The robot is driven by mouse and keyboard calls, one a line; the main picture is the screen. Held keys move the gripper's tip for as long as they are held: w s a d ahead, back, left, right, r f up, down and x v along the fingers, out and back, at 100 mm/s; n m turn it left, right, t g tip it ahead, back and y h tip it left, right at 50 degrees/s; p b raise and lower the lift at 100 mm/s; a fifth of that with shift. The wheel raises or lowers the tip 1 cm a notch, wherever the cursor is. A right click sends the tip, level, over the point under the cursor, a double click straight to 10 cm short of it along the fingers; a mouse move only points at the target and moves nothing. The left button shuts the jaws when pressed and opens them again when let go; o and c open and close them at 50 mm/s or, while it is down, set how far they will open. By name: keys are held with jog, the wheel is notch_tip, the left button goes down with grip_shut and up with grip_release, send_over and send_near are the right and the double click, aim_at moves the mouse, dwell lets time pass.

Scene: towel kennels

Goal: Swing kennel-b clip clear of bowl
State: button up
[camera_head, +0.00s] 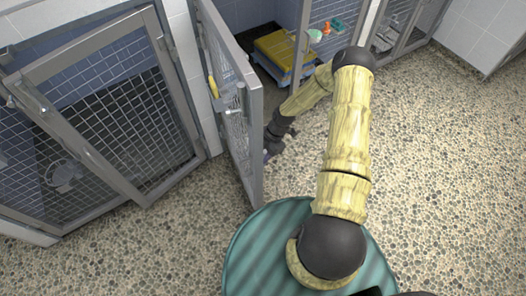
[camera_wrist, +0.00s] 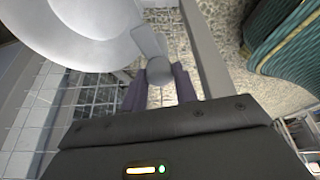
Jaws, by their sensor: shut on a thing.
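In the wrist view a large pale grey bowl (camera_wrist: 85,22) fills the upper left. A grey clip (camera_wrist: 150,42) with a rounded end runs from beside the bowl's rim down between my fingers. Whether the clip touches the rim is not clear. My gripper (camera_wrist: 160,88) is shut on the clip, with one dark finger on each side of its end. In the head view my gripper (camera_head: 270,152) is low beside the open mesh door (camera_head: 256,130), partly hidden by its edge. The clip cannot be made out there.
The open door has a yellow handle (camera_head: 213,87). Behind it, a yellow towel (camera_head: 283,48) lies inside the kennel. A mesh kennel gate (camera_head: 110,110) stands at the left, with a grey bowl (camera_head: 66,176) behind mesh. The pebbled floor (camera_head: 440,170) at the right is clear.

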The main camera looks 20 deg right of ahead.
jog(key=m+t+p, duration=0.1)
jog(key=m, duration=0.1)
jog(key=m+t+p, duration=0.1)
jog(key=m, duration=0.2)
jog(key=shift+s+a+r, duration=0.15)
jog(key=shift+m+t+p, duration=0.7)
jog(key=shift+m+p, duration=0.15)
jog(key=shift+m, duration=1.05)
jog(key=o, duration=1)
jog(key=shift+c, duration=0.2)
jog(key=p+v, duration=0.3)
jog(key=v, duration=1.4)
jog(key=shift+s+a+r+p, duration=0.15)
jog(key=shift+a+p, duration=0.1)
jog(key=shift+p, duration=0.1)
